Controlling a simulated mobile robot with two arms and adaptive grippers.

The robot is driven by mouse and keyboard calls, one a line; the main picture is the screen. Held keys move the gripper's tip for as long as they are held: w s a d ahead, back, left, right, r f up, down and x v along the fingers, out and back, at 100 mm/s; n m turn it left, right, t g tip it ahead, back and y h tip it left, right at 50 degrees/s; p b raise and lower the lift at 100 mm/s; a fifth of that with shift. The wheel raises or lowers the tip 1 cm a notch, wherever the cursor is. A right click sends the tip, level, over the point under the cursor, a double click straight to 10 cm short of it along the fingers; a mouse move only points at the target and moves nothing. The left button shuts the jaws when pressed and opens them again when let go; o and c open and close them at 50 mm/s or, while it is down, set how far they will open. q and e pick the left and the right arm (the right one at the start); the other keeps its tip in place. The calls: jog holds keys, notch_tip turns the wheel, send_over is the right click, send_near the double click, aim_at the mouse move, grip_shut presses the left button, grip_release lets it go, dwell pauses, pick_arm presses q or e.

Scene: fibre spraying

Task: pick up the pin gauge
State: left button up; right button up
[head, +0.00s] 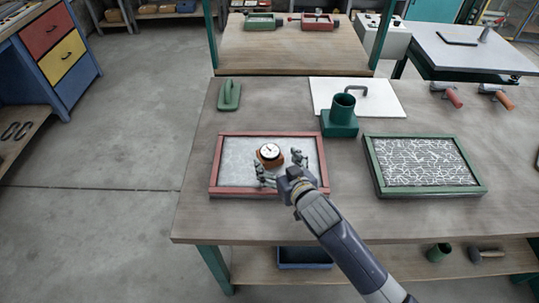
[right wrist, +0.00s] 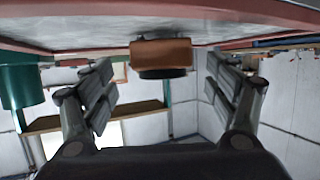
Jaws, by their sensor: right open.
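The pin gauge (head: 269,152) has a round white dial on an orange-brown body. It stands on the pale sheet in the red-framed tray (head: 213,172). My right gripper (head: 281,166) is open over the tray, its fingers on the near right side of the gauge and spread apart. In the right wrist view, which looks upside down, the gauge's orange-brown body (right wrist: 162,53) shows centred between the two open fingers (right wrist: 160,78). The fingers do not visibly touch it. My left gripper is not in view.
A green-framed tray (head: 480,188) with white fibres lies to the right. A green cup-shaped holder (head: 340,122) stands behind the red tray, beside a white board (head: 385,98). A green float (head: 229,95) lies at the back left. The table's front strip is mostly clear.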

aim_at(270, 153)
jog(key=shift+w+a+f+p, duration=0.1)
jog(key=shift+w+a+p, duration=0.25)
jog(key=shift+w, duration=0.3)
jog(key=x, duration=0.3)
jog(key=shift+a+p, duration=0.1)
jog(key=shift+p, duration=0.25)
jog(key=shift+w+a+f, duration=0.1)
jog(key=shift+w+f, duration=0.1)
jog(key=shift+w, duration=0.15)
jog(key=c, duration=1.3)
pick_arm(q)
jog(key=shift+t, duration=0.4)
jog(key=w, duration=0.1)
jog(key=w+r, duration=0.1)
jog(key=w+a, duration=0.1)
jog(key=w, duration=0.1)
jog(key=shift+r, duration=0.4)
pick_arm(e)
jog(key=shift+c, duration=0.6)
jog(key=shift+r, duration=0.15)
